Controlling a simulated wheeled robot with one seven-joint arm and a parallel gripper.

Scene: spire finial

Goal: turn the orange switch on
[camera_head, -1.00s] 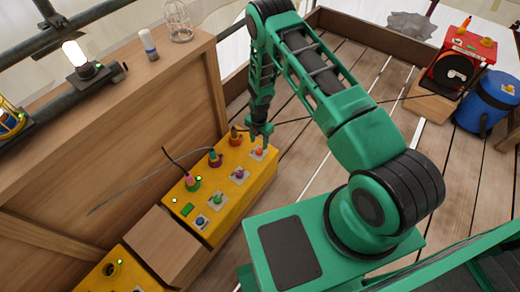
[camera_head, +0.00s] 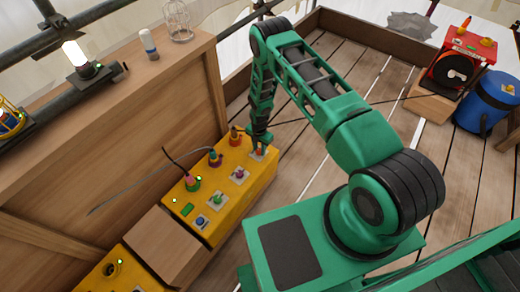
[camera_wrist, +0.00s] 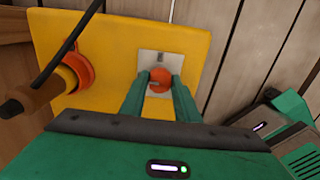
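The orange switch (camera_wrist: 160,80) sits on a pale square plate near the end of a yellow box. In the head view the orange switch (camera_head: 259,152) is at the box's far right end, partly behind my gripper. My gripper (camera_wrist: 158,82) is right at the switch, with one green finger on each side of it. A gap shows between the fingers, with the orange knob between their tips. I cannot tell whether the fingers touch it. The yellow box (camera_head: 232,200) also carries purple, green and blue switches on plates and several plugs along its back.
An orange socket with a brown plug and dark cable (camera_wrist: 75,75) is left of my gripper. A wooden block (camera_head: 165,245) stands at the box's near end. A red machine (camera_head: 460,65) and a blue barrel (camera_head: 487,103) stand far right.

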